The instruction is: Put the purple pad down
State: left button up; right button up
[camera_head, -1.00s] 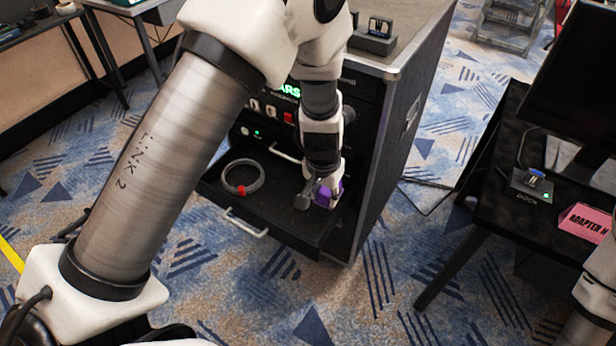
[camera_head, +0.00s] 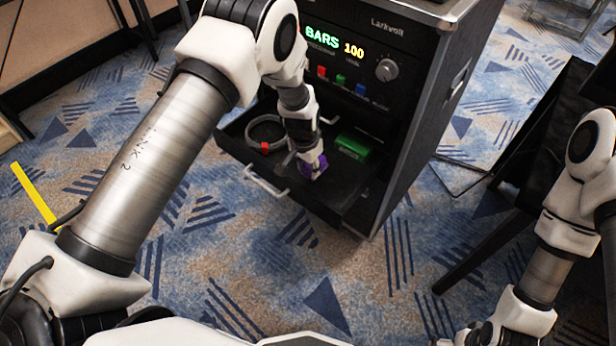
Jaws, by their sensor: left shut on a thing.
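The purple pad (camera_head: 312,169) is in my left gripper (camera_head: 311,167), inside or just above the open black drawer (camera_head: 343,199) of the rack case. The gripper is shut on the pad and hides part of it. I cannot tell whether the pad touches the drawer floor. My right gripper (camera_head: 468,338) is low at the bottom edge, partly cut off, and its fingers do not show clearly.
In the drawer, a coiled grey cable with a red tie (camera_head: 265,147) lies left of the gripper and a green block (camera_head: 352,148) lies to its right. The black rack case (camera_head: 424,110) stands behind, with lit "BARS 100" text. A dark table (camera_head: 513,170) stands at right.

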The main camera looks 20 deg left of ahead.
aim_at(308, 174)
pick_arm(q)
jog(key=shift+f, duration=2.15)
jog(key=shift+f, duration=0.1)
jog(key=o, duration=1.1)
jog(key=shift+o, duration=0.2)
notch_tip(308, 174, up, 12)
jog(key=s, duration=0.1)
jog(key=s+a+f+n+g, duration=0.1)
jog(key=s+a+f, duration=0.2)
jog(key=s+f, duration=0.35)
jog(key=s+a+f+n, duration=0.1)
jog(key=s+a+f, duration=0.25)
jog(key=s, duration=0.65)
jog(key=s+f+n, duration=0.1)
jog(key=s+n, duration=0.1)
jog(key=s, duration=1.4)
jog(key=shift+f+p, duration=0.35)
jog(key=shift+f, duration=0.05)
